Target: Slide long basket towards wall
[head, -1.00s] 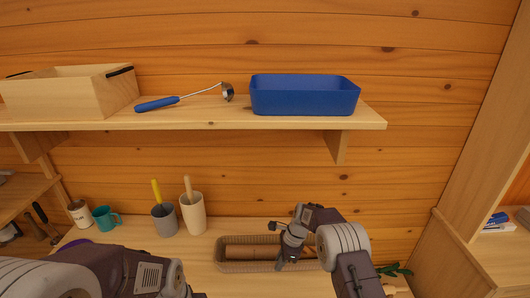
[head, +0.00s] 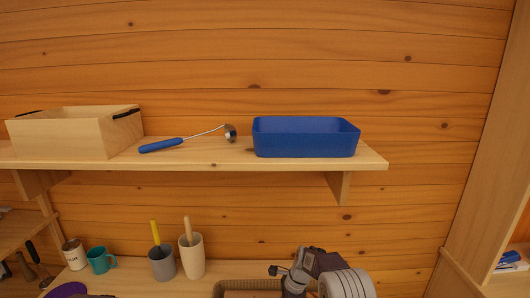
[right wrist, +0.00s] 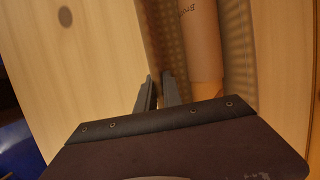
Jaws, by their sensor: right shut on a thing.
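The long woven basket (head: 250,283) is partly in view at the bottom edge of the head view, on the counter below the shelf. Its wall (right wrist: 152,45) runs up through the right wrist view. My right gripper (right wrist: 160,82) is shut on that wall. A brown paper-like roll with printed letters (right wrist: 200,45) lies inside the basket, beside the gripper. In the head view my right gripper (head: 285,283) is at the basket's right part, and my wrist hides that end. My left gripper is not in view.
The wooden wall (head: 400,220) rises behind the counter. A grey cup (head: 161,265) and a cream cup (head: 191,258) with utensils stand left of the basket. The shelf (head: 215,155) above holds a blue bin (head: 305,138), a ladle (head: 165,145) and a wooden box (head: 75,133).

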